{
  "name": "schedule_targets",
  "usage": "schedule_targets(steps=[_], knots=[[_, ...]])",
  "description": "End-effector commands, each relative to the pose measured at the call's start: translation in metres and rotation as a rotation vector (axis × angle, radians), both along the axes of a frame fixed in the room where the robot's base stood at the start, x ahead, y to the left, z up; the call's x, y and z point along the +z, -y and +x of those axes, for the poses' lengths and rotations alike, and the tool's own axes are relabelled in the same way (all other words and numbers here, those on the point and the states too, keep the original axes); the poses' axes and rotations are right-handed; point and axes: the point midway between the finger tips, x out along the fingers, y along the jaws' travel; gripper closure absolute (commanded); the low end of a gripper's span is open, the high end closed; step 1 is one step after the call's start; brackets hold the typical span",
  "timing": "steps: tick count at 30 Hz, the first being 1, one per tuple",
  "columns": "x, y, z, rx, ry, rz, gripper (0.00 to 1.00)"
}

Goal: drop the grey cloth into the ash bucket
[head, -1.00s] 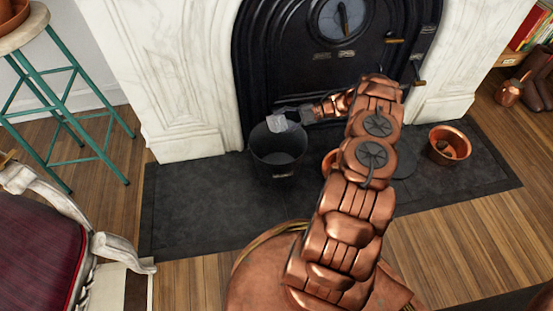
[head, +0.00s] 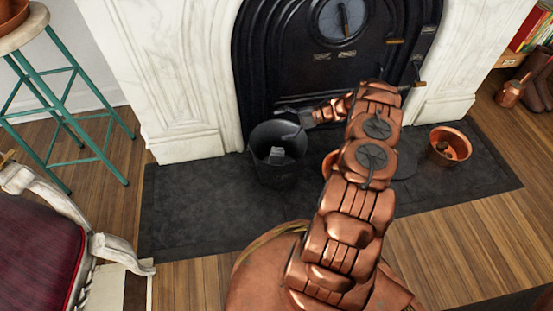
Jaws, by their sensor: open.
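The ash bucket (head: 281,178) is dark and stands upright on the black hearth slab, in front of the stove. The grey cloth (head: 276,156) lies inside the bucket, below its rim, as a small pale patch. My gripper (head: 285,112) is open and empty above the bucket's back rim, apart from the cloth. My copper arm reaches in from the lower right.
A copper pot (head: 449,146) sits on the hearth (head: 210,205) at right. Another copper vessel is mostly hidden behind my arm. A teal-legged stool (head: 80,115) and a red-cushioned chair (head: 40,240) stand at left. The hearth's left part is clear.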

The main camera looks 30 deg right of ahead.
Motion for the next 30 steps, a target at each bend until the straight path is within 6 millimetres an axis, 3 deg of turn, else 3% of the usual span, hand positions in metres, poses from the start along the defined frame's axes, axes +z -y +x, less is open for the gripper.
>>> schedule_targets(steps=[8, 21, 30], knots=[[0.003, 0.013, -0.006, -0.001, 0.001, -0.002, 0.09], [0.02, 0.076, -0.035, -0.001, 0.003, -0.004, 0.09], [0.026, 0.1, -0.046, 0.0, 0.001, 0.0, 0.09]])
